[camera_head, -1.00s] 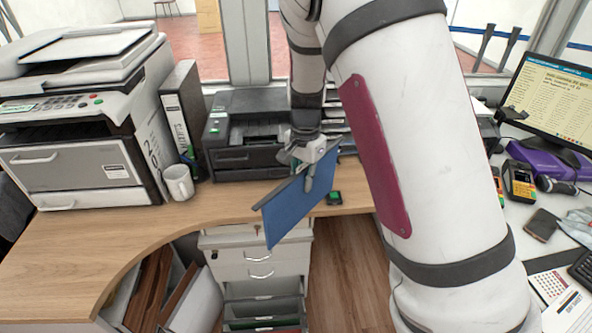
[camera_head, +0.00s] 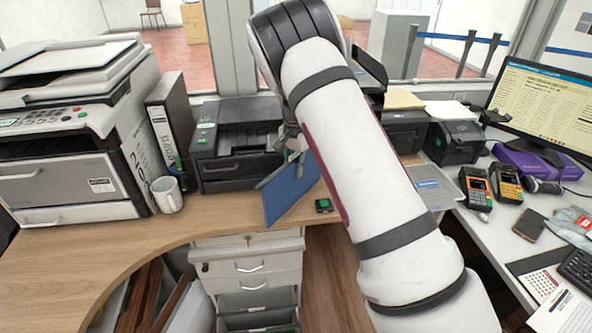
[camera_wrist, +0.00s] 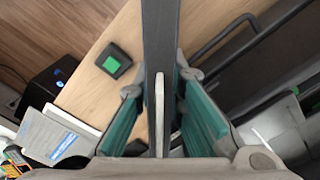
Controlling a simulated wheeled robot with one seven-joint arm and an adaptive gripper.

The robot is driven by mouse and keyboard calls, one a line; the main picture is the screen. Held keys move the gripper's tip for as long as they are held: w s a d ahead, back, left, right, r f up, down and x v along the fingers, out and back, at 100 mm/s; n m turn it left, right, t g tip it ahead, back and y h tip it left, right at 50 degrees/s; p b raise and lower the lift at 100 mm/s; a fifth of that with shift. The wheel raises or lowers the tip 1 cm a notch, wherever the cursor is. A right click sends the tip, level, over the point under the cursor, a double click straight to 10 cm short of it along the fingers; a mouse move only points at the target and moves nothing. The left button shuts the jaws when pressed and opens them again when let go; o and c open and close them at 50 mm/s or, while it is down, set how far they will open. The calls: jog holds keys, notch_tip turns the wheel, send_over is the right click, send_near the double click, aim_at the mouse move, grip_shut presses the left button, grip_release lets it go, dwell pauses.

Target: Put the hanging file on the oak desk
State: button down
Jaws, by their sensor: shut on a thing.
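The hanging file is a flat blue folder (camera_head: 289,194) with a dark top edge, held tilted in the head view. My gripper (camera_head: 291,160) is shut on its upper edge; the arm partly hides the fingers. In the wrist view the file shows edge-on as a dark strip (camera_wrist: 158,60) between the teal finger pads of my gripper (camera_wrist: 160,115). The oak desk (camera_head: 120,248) has a curved light wood top. The file is over or near the desk's front edge, in front of the black printer; I cannot tell whether it touches the wood.
A small black box with a green top (camera_head: 323,205) lies close right of the file. The desk's front left is clear.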

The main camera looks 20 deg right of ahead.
jog(key=shift+f, duration=0.35)
jog(key=shift+f, duration=0.15)
jog(key=c, duration=1.7)
grip_release()
